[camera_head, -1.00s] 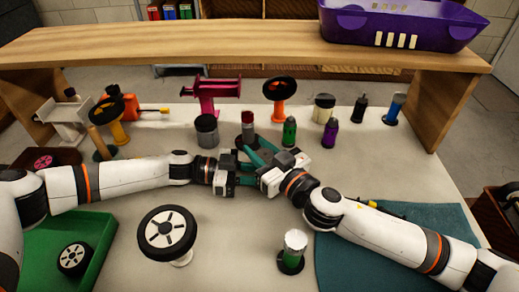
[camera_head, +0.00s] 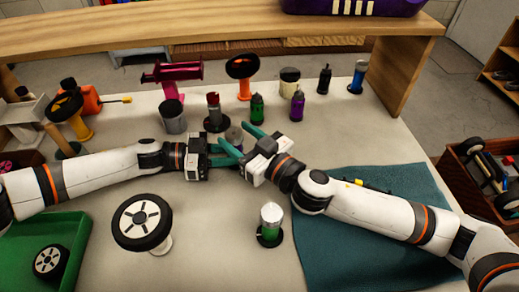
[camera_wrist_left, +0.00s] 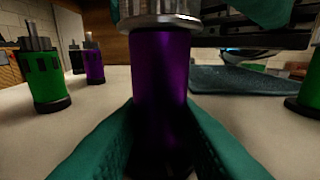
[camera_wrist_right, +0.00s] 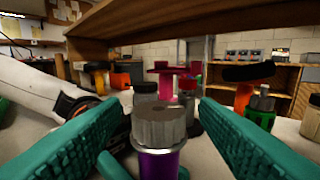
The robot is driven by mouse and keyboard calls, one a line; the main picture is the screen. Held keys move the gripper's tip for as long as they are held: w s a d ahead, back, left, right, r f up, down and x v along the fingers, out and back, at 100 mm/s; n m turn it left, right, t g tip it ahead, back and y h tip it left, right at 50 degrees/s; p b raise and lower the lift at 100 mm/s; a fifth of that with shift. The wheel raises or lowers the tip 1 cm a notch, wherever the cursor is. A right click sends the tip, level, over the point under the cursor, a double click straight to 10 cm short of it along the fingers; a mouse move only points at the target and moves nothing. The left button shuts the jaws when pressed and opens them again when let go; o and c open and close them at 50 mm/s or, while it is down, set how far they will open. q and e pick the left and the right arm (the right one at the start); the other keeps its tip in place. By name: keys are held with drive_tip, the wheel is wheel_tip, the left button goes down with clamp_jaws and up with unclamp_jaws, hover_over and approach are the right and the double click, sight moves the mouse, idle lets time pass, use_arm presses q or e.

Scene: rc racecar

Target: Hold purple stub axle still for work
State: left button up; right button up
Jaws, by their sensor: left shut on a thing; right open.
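The purple stub axle (camera_wrist_left: 160,85) stands upright between my left gripper's teal fingers in the left wrist view. My left gripper (camera_wrist_left: 160,150) is shut on its purple body. In the right wrist view the axle's ridged silver top (camera_wrist_right: 160,128) sits between the fingers of my open right gripper (camera_wrist_right: 165,120), with gaps on both sides. In the head view the silver top (camera_head: 234,135) shows just behind the teal fingers; the purple body is hidden there. My left gripper (camera_head: 226,150) and right gripper (camera_head: 248,145) face each other there.
A green stub axle with a silver top (camera_head: 270,224) stands in front. A wheel on a stand (camera_head: 142,222) is front left, near a green tray (camera_head: 75,225). Behind my grippers stand a red-topped part (camera_head: 213,110), a grey-lidded jar (camera_head: 173,117) and small bottles. A teal mat (camera_head: 345,255) lies right.

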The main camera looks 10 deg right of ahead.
sight(236, 134)
drive_tip(key=v, duration=0.8)
drive_tip(key=shift+s+d, duration=0.1)
drive_tip(key=shift+s, duration=0.05)
drive_tip(key=w+n+g+y, duration=0.2)
drive_tip(key=w+n+g, duration=0.1)
drive_tip(key=w+n+g+y, duration=0.3)
drive_tip(key=g, duration=0.1)
drive_tip(key=w+n+g+y, duration=0.2)
drive_tip(key=w+n+g, duration=0.1)
drive_tip(key=g, duration=0.1)
drive_tip(key=shift+w+a+r, duration=0.1)
drive_tip(key=shift+a+r, duration=0.05)
drive_tip(key=shift+a, duration=0.1)
drive_tip(key=d+n+g, duration=0.1)
drive_tip(key=g, duration=0.1)
drive_tip(key=d+n+g, duration=0.1)
drive_tip(key=g, duration=0.1)
drive_tip(key=shift+w+d+n+g, duration=0.3)
drive_tip(key=shift+w+d, duration=0.05)
drive_tip(key=shift+d, duration=0.05)
drive_tip(key=shift+d+n+g+h, duration=0.3)
drive_tip(key=shift+d+g, duration=0.2)
drive_tip(key=shift+g, duration=0.1)
drive_tip(key=a, duration=0.4)
drive_tip(key=s+a, duration=0.1)
drive_tip(key=a, duration=0.2)
drive_tip(key=s+a, duration=0.1)
drive_tip(key=a, duration=0.3)
drive_tip(key=shift+s+a, duration=0.15)
drive_tip(key=shift+a, duration=0.2)
